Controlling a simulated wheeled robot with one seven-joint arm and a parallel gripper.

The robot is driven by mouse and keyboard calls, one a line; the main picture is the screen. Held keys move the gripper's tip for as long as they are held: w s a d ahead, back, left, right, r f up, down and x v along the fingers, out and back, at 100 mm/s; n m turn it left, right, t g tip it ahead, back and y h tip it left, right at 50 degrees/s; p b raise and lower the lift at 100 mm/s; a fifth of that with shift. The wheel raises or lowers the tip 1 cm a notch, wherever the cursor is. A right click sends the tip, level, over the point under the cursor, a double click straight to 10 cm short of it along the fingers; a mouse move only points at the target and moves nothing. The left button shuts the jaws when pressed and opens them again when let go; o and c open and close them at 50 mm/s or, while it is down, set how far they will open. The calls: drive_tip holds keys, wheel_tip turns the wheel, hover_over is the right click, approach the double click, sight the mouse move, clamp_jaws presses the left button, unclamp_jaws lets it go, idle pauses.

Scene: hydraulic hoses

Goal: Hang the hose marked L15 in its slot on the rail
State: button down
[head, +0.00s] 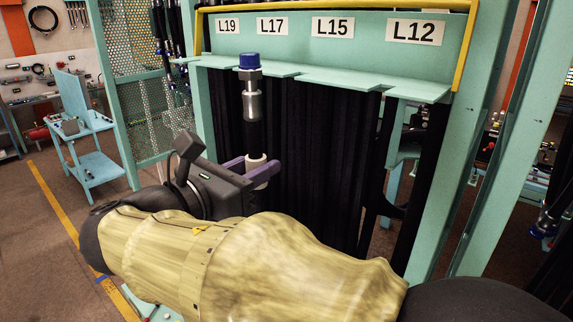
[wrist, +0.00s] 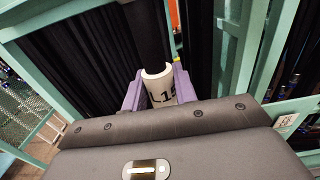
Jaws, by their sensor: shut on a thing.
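The hose (head: 252,103) hangs upright in my gripper (head: 252,168), with a blue cap and silver fitting on top. My purple fingers are shut around its white collar. In the wrist view the collar (wrist: 158,88) reads L15, partly cut off by the jaws. The teal rail (head: 330,78) carries the labels L19, L17, L15 and L12. The L15 label (head: 333,27) is to the right of the held hose. The hose's top stands in front of the rail edge, below and between the L19 and L17 labels. Its lower part is hidden behind my arm.
Black hoses hang close together below the rail. A yellow bar (head: 467,45) frames the label plate, and a teal post (head: 480,130) stands right. A perforated panel (head: 132,40) and a blue-green cart (head: 90,155) are at left.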

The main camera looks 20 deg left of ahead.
drive_tip(key=b+x, duration=0.1)
drive_tip(key=x, duration=1)
drive_tip(key=shift+f+b, duration=0.2)
drive_tip(key=shift+b, duration=0.1)
idle(1.1)
drive_tip(key=shift+a, duration=0.1)
idle(0.4)
drive_tip(key=c, duration=1)
unclamp_jaws()
drive_tip(key=shift+c, duration=0.2)
drive_tip(key=shift+s+f, duration=0.1)
drive_tip(key=b+v, duration=0.6)
drive_tip(key=v, duration=1.1)
